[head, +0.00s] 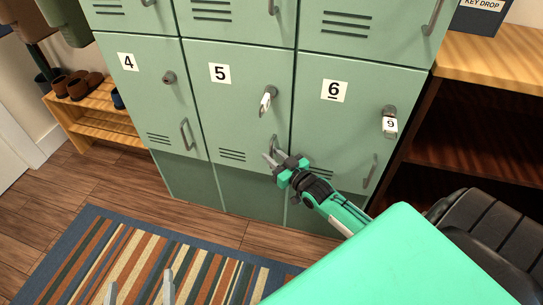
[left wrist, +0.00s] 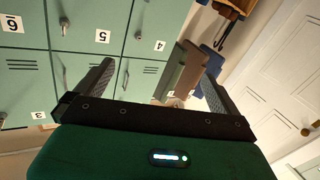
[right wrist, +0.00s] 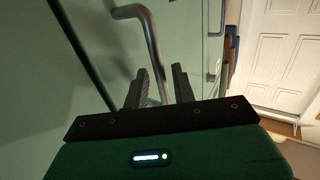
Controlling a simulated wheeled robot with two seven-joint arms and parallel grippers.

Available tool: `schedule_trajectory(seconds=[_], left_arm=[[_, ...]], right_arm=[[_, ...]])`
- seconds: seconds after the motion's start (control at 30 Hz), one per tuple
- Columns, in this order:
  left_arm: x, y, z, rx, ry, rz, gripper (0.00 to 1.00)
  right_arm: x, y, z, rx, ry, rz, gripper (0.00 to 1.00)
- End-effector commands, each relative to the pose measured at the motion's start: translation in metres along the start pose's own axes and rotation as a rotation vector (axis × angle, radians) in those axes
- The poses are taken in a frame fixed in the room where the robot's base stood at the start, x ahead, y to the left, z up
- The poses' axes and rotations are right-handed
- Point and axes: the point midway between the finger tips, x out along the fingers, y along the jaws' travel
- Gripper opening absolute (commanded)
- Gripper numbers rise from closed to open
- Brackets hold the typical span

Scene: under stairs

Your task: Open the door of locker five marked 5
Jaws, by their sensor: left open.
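Locker five's door (head: 235,125) is a pale green panel with a "5" label, flush and shut in the middle of the lower row. A key with a tag (head: 266,100) sits in its lock. Its metal bar handle (head: 273,143) is at the lower right of the door. My right gripper (head: 273,160) is at this handle; in the right wrist view the handle (right wrist: 152,50) passes between the fingers (right wrist: 160,88), which stand apart. My left gripper (head: 139,289) is open and empty, low over the rug; the "5" label shows upside down in the left wrist view (left wrist: 102,37).
A shoe bench (head: 95,125) stands left, a wooden shelf (head: 490,60) right. A striped rug (head: 150,260) and bare floor lie in front.

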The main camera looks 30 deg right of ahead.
Motion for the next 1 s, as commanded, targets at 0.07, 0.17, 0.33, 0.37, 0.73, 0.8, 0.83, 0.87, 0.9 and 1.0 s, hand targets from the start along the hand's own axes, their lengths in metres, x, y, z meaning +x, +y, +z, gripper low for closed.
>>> schedule_trajectory(seconds=[0.07,0.17,0.33,0.37,0.73,0.8,0.83,0.87,0.9,1.0], left_arm=[[0.0016,-0.0013,-0.0049,0.004,0.027,-0.001,1.00],[0.0026,-0.0020,-0.0092,0.007,0.047,-0.002,1.00],[0.0029,-0.0022,-0.0111,0.008,0.054,-0.002,1.00],[0.0029,-0.0022,-0.0111,0.008,0.054,-0.002,1.00],[0.0029,-0.0020,-0.0111,0.008,0.054,-0.001,1.00],[0.0029,-0.0020,-0.0111,0.008,0.054,-0.001,1.00],[0.0029,-0.0020,-0.0111,0.008,0.054,-0.001,1.00],[0.0029,-0.0020,-0.0111,0.008,0.054,-0.001,1.00],[0.0029,-0.0020,-0.0111,0.008,0.054,-0.001,1.00],[0.0029,-0.0020,-0.0111,0.008,0.053,-0.001,1.00]], right_arm=[[0.0058,-0.0001,0.0006,0.000,0.000,0.000,0.26],[0.0097,-0.0001,-0.0002,0.000,0.001,0.000,0.26],[0.0109,-0.0001,-0.0003,0.000,0.000,0.000,0.26],[0.0108,-0.0001,-0.0003,0.000,0.000,0.000,0.26],[0.0105,-0.0001,-0.0001,0.000,0.000,0.000,0.00],[0.0105,-0.0001,-0.0001,0.000,0.000,0.000,0.00],[0.0105,-0.0001,-0.0001,0.000,0.000,0.000,0.00],[0.0105,-0.0001,-0.0001,0.000,0.000,0.000,0.00],[0.0105,-0.0001,-0.0001,0.000,0.000,0.000,0.00],[0.0104,-0.0001,0.0000,0.000,0.000,0.000,0.00]])
